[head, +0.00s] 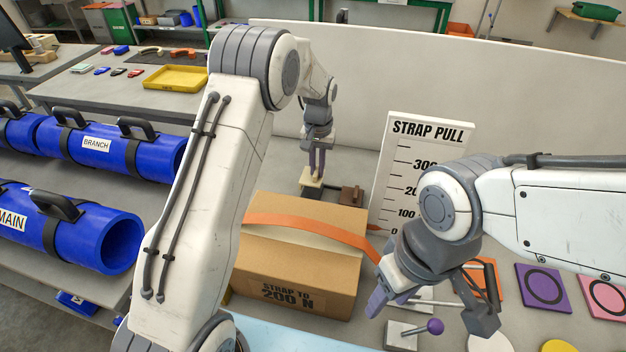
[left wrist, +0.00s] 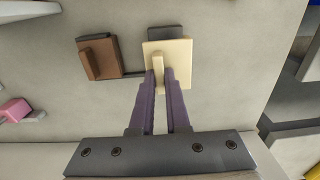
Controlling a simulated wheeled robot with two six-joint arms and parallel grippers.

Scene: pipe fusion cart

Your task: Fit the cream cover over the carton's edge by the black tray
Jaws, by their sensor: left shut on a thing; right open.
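The cream cover (head: 309,181) is a small square plate with a raised grip, just behind the carton (head: 297,272). My left gripper (head: 317,170) is shut on that grip; the left wrist view shows the cover (left wrist: 181,53) between the purple fingertips (left wrist: 162,75). A dark grey piece (left wrist: 166,32) shows beyond the cover's far edge and may be the black tray; I cannot tell whether they touch. The brown carton has an orange strap (head: 290,224) over its top. My right gripper (head: 430,308) is open and empty at the carton's right.
A brown block with a grip (left wrist: 97,58) lies beside the cover. A "STRAP PULL" scale board (head: 425,135) stands behind the carton's right. A purple-knobbed lever (head: 433,327) is below my right gripper. Colored tiles (head: 543,287) lie at right; blue pipes (head: 75,235) lie at left.

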